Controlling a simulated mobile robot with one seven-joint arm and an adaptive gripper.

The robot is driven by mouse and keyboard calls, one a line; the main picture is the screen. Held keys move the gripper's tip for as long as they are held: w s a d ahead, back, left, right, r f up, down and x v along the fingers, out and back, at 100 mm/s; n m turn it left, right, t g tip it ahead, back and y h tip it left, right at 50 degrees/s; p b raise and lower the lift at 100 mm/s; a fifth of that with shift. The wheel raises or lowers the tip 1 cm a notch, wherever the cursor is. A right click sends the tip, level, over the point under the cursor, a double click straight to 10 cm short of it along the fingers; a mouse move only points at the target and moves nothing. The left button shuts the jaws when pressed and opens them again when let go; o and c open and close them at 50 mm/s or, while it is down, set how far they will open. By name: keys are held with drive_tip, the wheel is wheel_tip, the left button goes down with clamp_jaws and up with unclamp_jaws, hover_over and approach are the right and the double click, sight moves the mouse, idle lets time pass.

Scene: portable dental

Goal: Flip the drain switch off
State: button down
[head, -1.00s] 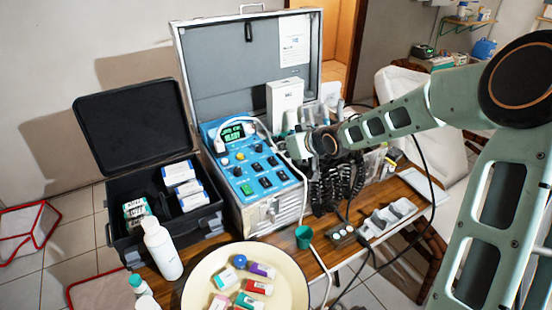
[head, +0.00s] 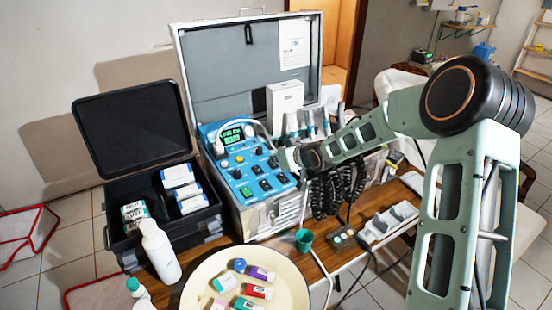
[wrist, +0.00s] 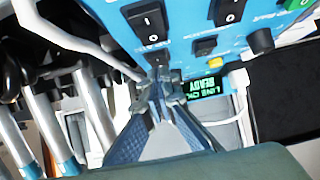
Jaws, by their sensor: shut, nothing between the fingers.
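The blue control panel (head: 235,165) of the dental unit carries several black rocker switches and a lit green display (head: 231,136). In the wrist view the panel (wrist: 180,20) appears turned around, with rocker switches (wrist: 148,18) marked I and O. My gripper (wrist: 165,84) is shut and empty, its fingertips right at a black rocker switch (wrist: 158,57) by the panel's edge. I cannot tell whether they touch it. The labels are too small to read, so I cannot tell which switch is the drain switch. In the head view my gripper (head: 280,158) is at the panel's right edge.
Handpieces and coiled black hoses (head: 335,190) hang just right of the panel. A white hose (wrist: 75,40) runs close beside my fingers. The raised case lid (head: 240,85) stands behind; a black case (head: 150,220) is left, and a cream tray (head: 290,270) is in front.

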drive_tip(key=shift+w+a+f, duration=0.1)
drive_tip(key=shift+f, duration=0.15)
drive_tip(key=shift+r, duration=0.1)
drive_tip(key=shift+w+a+r, duration=0.1)
drive_tip(key=shift+w+a, duration=0.2)
drive_tip(key=shift+w, duration=0.1)
drive_tip(key=shift+w+a+r, duration=0.1)
drive_tip(key=shift+w+r, duration=0.05)
drive_tip(key=shift+w, duration=0.05)
drive_tip(key=shift+r, duration=0.1)
